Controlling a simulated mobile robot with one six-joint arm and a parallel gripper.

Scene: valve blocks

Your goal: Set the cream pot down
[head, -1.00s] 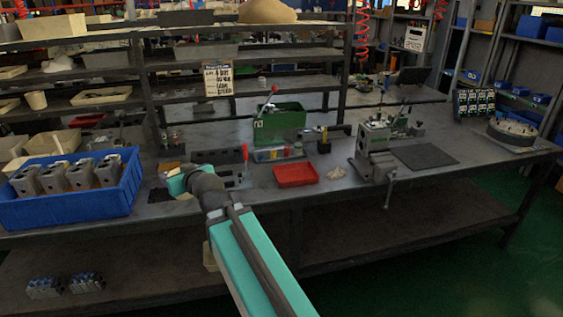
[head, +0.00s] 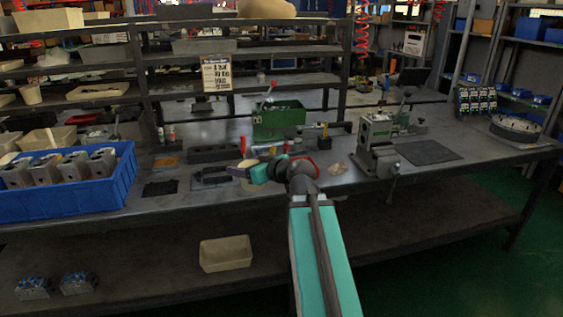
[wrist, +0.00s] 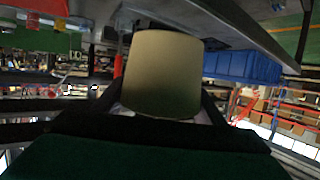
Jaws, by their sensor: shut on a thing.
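The cream pot (wrist: 163,74) fills the middle of the wrist view, held between the dark fingers of my gripper (wrist: 160,112). In the head view, a small part of the pot (head: 248,163) shows just behind my gripper (head: 240,171), which is over the front middle of the workbench (head: 135,215). My gripper is shut on the pot. I cannot tell how far the pot's base is from the bench top.
A blue crate (head: 55,203) of metal blocks stands at the left. A green box (head: 279,119) stands behind my gripper. A red tray is mostly hidden by my arm. A vise-like machine (head: 375,150) and a dark mat (head: 430,152) are to the right.

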